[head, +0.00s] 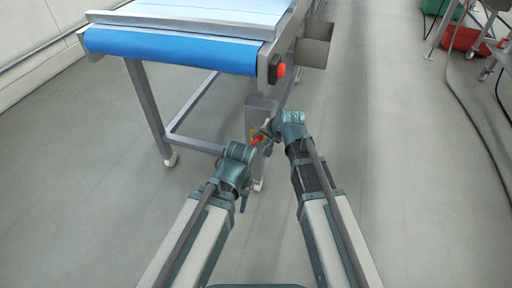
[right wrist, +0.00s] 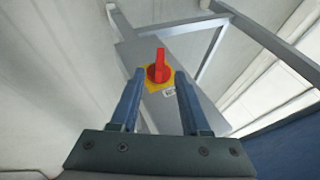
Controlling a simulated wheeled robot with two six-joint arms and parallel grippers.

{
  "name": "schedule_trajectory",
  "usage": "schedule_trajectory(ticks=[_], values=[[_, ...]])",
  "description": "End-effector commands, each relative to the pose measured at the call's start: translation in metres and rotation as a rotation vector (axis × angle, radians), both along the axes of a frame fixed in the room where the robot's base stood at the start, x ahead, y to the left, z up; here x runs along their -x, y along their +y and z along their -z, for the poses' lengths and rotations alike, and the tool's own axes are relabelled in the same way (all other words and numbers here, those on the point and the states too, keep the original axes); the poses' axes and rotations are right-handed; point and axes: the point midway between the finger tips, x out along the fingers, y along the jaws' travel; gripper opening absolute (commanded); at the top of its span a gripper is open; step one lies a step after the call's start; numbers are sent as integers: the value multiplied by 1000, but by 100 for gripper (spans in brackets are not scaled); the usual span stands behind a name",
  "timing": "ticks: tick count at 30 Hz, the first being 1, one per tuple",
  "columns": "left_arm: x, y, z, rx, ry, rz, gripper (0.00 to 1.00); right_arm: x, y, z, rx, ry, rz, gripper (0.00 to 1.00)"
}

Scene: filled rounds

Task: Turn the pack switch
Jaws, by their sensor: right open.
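The pack switch (right wrist: 158,70) is a red rotary handle on a yellow plate, mounted on a grey box (right wrist: 196,97) with a small white label. In the right wrist view the handle points up the picture. My right gripper (right wrist: 159,73) is open, with one finger on each side of the handle and a visible gap to both. In the head view the red handle (head: 257,140) shows partly, by the conveyor's leg, with my right gripper (head: 266,131) close to it. My left gripper (head: 244,202) is mostly hidden below its wrist.
A conveyor with a blue belt (head: 170,50) stands ahead on a steel frame. A red button (head: 281,71) sits at its right corner, beside a metal bin (head: 313,45). A red tub (head: 464,40) and cables are at far right. The floor between is clear.

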Motion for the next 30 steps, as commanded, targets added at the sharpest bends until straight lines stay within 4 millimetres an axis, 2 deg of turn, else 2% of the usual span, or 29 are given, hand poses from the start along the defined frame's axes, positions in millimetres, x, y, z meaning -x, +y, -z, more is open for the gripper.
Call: schedule_trajectory(ticks=[1, 9, 14, 22, 23, 30], values=[[0, 0, 15, 1, 0, 2, 50, -7, 3, 15, 1, 0, -1, 46], [0, -1, 48, 7, 0, 9, 50, -29, 18, 48, 1, 0, 0, 46], [0, -2, 56, 8, 0, 11, 50, -35, 21, 56, 1, 0, 0, 46], [0, -2, 55, 8, 0, 11, 50, -35, 22, 55, 0, 0, 0, 46], [0, -2, 55, 8, 0, 11, 50, -35, 22, 55, 0, 0, 0, 44], [0, -2, 55, 8, 0, 11, 50, -35, 22, 55, 1, 0, -1, 1]])
